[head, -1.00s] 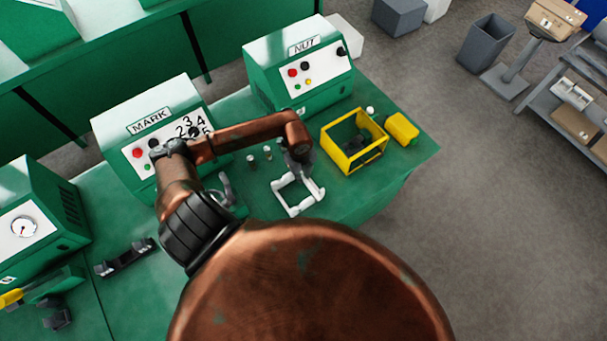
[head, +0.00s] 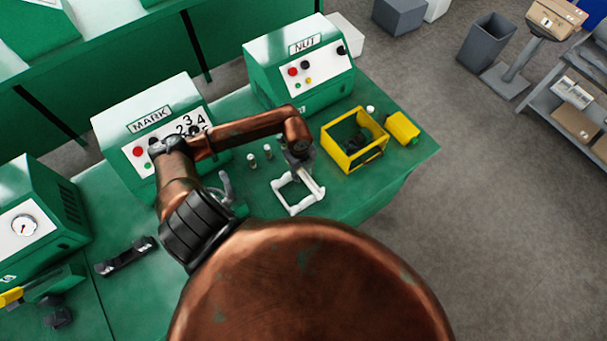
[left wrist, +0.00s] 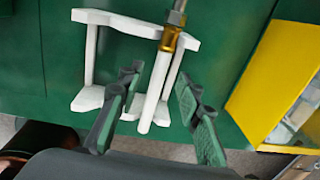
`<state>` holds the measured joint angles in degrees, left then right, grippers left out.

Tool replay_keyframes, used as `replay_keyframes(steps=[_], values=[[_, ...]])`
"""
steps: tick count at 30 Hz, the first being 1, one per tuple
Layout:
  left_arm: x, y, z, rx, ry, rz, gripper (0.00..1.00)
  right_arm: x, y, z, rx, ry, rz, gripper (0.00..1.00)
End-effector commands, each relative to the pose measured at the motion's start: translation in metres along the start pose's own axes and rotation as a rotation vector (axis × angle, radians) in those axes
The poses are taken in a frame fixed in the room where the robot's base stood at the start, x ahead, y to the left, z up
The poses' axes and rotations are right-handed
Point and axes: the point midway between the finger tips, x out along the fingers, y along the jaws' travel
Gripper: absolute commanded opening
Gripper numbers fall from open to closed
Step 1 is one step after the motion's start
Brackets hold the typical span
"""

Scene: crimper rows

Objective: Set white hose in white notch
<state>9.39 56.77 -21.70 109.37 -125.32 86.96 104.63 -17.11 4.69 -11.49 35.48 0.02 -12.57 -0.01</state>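A white stand (head: 284,199) with two notched bars is on the green bench; it also shows in the left wrist view (left wrist: 92,58). The white hose (left wrist: 158,85), with a brass fitting and a thin metal end, lies lengthwise across the right side of the stand. It crosses the far bar at its right part; how deep it sits in the notch cannot be told. My left gripper (left wrist: 157,79) is open, one finger on each side of the hose with gaps between. In the head view the left gripper (head: 299,158) is just above the stand. The right gripper is not seen.
A yellow bin (head: 343,157) stands right of the stand, with a yellow object (head: 402,128) beside it. Small pale cylinders (head: 252,161) stand behind the stand at left. The MARK machine (head: 150,125) and NUT machine (head: 297,65) stand behind. A dark bracket (head: 125,257) lies at left.

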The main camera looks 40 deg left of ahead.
Motion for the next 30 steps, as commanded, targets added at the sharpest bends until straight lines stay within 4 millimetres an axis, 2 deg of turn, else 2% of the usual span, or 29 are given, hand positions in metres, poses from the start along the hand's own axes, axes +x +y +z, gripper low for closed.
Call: replay_keyframes(steps=[9,15,21,30], values=[[-0.066,-0.001,0.001,0.003,-0.003,-0.003,0.33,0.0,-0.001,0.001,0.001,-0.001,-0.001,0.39],[-0.095,0.0,0.001,0.002,-0.002,-0.001,0.33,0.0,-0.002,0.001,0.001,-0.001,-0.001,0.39],[-0.105,0.001,0.0,0.001,0.0,0.001,0.33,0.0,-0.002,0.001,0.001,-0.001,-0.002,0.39],[-0.106,0.001,0.0,0.001,0.0,0.001,0.33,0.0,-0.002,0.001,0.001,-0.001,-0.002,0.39]])
